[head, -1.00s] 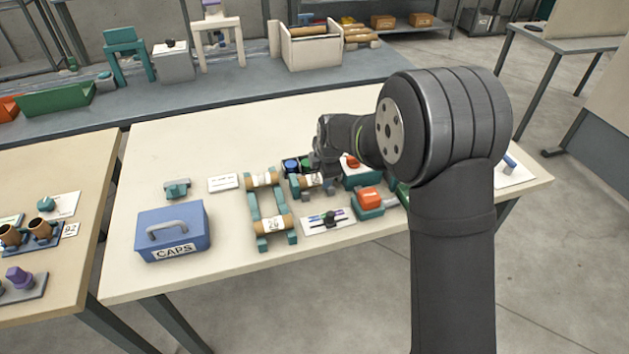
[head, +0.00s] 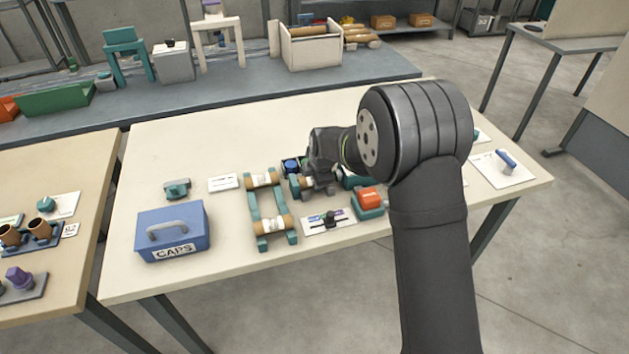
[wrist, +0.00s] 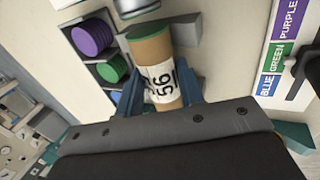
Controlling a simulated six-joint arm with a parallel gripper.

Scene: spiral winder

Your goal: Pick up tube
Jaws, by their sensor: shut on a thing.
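A brown cardboard tube (wrist: 158,72) with a white label reading 56 and a green end stands out in the wrist view. My gripper (wrist: 160,88) has its two blue-grey fingers closed on the sides of this tube. In the head view my gripper (head: 318,182) is low over the middle of the table, and its dark wrist hides most of the tube. I cannot tell whether the tube is clear of its support.
Two labelled tubes (head: 272,225) lie on a teal stand to the left. A blue CAPS box (head: 172,232) is further left. Purple (wrist: 92,35) and green caps (wrist: 112,68) sit beside the held tube. A colour card (head: 329,221) and red-topped device (head: 369,200) are nearby.

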